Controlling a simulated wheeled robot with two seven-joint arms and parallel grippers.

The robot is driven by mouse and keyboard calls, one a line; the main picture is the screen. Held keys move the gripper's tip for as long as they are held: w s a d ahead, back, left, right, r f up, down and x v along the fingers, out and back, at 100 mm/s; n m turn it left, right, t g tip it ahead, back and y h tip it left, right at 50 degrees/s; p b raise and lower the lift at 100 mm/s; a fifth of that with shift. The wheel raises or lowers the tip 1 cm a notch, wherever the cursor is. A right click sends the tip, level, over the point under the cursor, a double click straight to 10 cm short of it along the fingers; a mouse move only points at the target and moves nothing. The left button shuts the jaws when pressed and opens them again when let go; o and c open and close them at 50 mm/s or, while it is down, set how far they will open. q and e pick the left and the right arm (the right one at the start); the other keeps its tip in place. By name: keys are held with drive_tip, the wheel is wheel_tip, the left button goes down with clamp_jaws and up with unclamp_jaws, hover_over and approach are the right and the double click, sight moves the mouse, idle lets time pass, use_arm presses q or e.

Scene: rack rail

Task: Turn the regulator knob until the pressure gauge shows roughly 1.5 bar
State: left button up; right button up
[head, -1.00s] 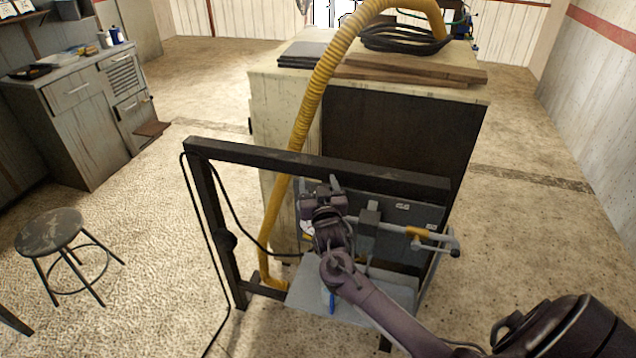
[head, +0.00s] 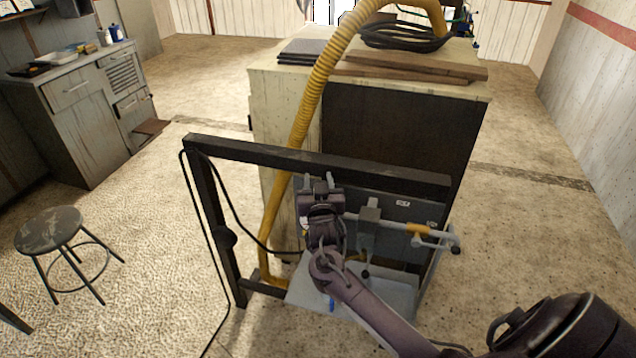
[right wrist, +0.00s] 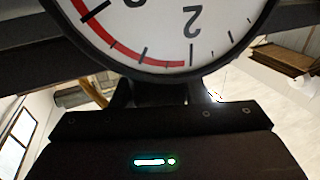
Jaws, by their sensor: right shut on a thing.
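The pressure gauge (right wrist: 175,30) fills the top of the right wrist view. It has a white face, a dark rim, a red arc and a large 2. Its upper part is cut off, and I cannot make out the needle or a reading. My right gripper (head: 322,184) is at the grey panel below the frame's top bar. In the right wrist view its fingers (right wrist: 160,92) reach up behind the gauge's lower rim. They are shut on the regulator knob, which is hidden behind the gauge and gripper. My left gripper is not in view.
A black frame (head: 210,215) surrounds the grey panel (head: 398,205). A grey pipe with an orange section (head: 418,229) runs right of my gripper. A yellow hose (head: 300,125) and a black cable pass at the left. A stool (head: 50,230) stands on open floor.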

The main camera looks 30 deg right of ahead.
drive_tip(key=m+g+h+b, duration=0.1)
drive_tip(key=m+g+h, duration=0.1)
drive_tip(key=h, duration=0.1)
drive_tip(key=shift+f+m+b, duration=0.25)
drive_tip(key=shift+m+b, duration=0.05)
drive_tip(key=shift+b, duration=0.05)
drive_tip(key=m+g+h+b, duration=0.2)
drive_tip(key=g+b, duration=0.1)
drive_tip(key=b, duration=0.1)
drive_tip(key=m+g+h+b, duration=0.2)
drive_tip(key=m+g+b, duration=0.1)
drive_tip(key=g+b, duration=0.1)
drive_tip(key=s+m+g+h+b, duration=0.1)
drive_tip(key=m+g+b, duration=0.1)
drive_tip(key=b, duration=0.3)
drive_tip(key=shift+s+d+f+g+h, duration=0.1)
drive_tip(key=shift+d+g+h, duration=0.3)
drive_tip(key=shift+g, duration=0.3)
drive_tip(key=shift+s+r+m+g+b, duration=0.1)
drive_tip(key=shift+r+m+g+b, duration=0.2)
drive_tip(key=shift+m+g+b, duration=0.6)
drive_tip(key=o, duration=1)
